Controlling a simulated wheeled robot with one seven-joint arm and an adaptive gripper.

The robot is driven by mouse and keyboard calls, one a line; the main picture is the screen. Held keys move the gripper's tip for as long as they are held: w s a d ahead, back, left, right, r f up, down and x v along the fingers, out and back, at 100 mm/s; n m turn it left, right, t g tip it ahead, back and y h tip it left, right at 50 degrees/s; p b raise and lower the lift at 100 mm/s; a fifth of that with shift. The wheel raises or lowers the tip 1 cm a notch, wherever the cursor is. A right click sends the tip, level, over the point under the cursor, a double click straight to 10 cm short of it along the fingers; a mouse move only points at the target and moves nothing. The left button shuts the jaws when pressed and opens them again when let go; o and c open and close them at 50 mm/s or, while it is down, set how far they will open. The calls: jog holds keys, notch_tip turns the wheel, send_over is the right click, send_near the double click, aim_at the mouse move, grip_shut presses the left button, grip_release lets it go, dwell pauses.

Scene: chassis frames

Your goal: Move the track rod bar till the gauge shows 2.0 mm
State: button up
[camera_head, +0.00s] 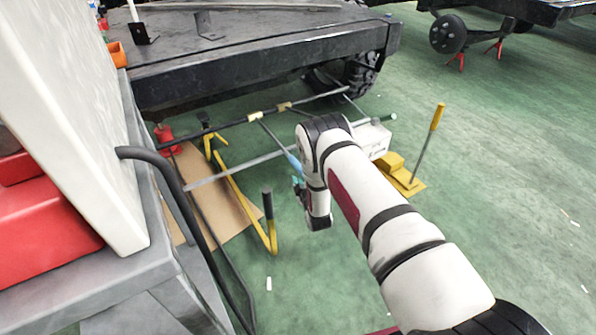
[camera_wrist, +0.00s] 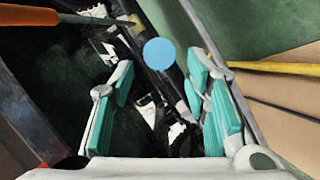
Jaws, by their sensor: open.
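Several thin bars run under the chassis frame (camera_head: 250,60) in the head view: a dark bar (camera_head: 228,121) with yellowish pieces on it, and a grey bar (camera_head: 225,174) nearer to me. I cannot tell for sure which is the track rod bar. My gripper (camera_head: 299,188) hangs beside the grey bar, partly hidden by my wrist. In the wrist view its teal-padded fingers (camera_wrist: 160,85) are open, with nothing held between them. A plain blue disc (camera_wrist: 159,53) shows just beyond the fingertips, over dark parts. It may be the gauge; no scale or reading is visible.
A yellow stand (camera_head: 230,185) and cardboard (camera_head: 222,205) lie left of my gripper. A white box (camera_head: 373,138) and a yellow jack (camera_head: 405,180) with an upright handle are at right. A grey bench (camera_head: 130,262) fills the left.

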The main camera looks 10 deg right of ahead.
aim_at(298, 167)
jog(key=b+x, duration=0.2)
jog(key=x, duration=0.4)
jog(key=shift+w, duration=0.2)
grip_shut()
